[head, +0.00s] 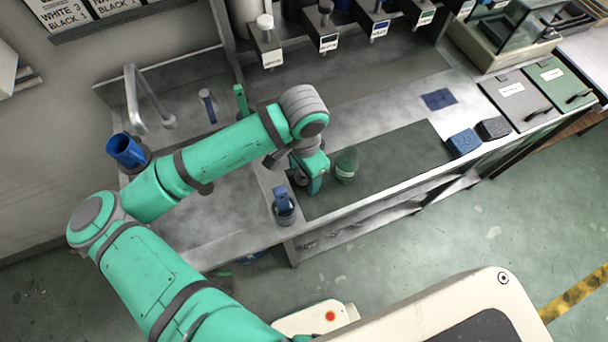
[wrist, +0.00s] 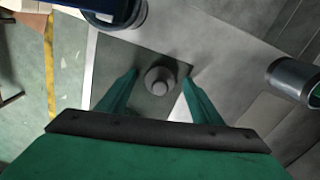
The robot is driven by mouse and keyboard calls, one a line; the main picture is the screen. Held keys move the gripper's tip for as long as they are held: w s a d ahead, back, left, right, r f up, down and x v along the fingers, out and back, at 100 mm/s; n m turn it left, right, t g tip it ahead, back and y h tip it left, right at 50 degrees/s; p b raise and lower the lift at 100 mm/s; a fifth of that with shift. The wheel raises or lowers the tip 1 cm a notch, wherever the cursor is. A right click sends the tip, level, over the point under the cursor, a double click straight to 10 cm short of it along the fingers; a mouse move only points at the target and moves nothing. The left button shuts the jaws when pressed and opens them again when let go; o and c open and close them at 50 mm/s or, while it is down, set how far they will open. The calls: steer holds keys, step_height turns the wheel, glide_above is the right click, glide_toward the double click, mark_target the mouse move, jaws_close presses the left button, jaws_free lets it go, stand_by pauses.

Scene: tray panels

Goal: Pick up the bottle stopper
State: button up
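A small grey stopper (wrist: 160,77), round with a narrower knob on top, shows in the wrist view and stands on a grey surface. My gripper (wrist: 160,88) is open, with one green finger on each side of the stopper and a visible gap to each. The stopper appears between the fingertips in the picture; its exact depth below them is hard to tell. In the head view my gripper (head: 313,183) is low over the left end of the dark mat on the counter, and I cannot clearly make out the stopper beside it.
A green translucent jar (head: 346,164) stands close right of my gripper, and a blue-topped bottle (head: 284,208) stands close by at the counter's front edge. A blue cup (head: 127,151) is by the sink. The dark mat (head: 400,153) is clear to the right, before two sponges (head: 464,142).

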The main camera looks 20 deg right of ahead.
steer(key=c, duration=1)
steer(key=shift+o, duration=0.2)
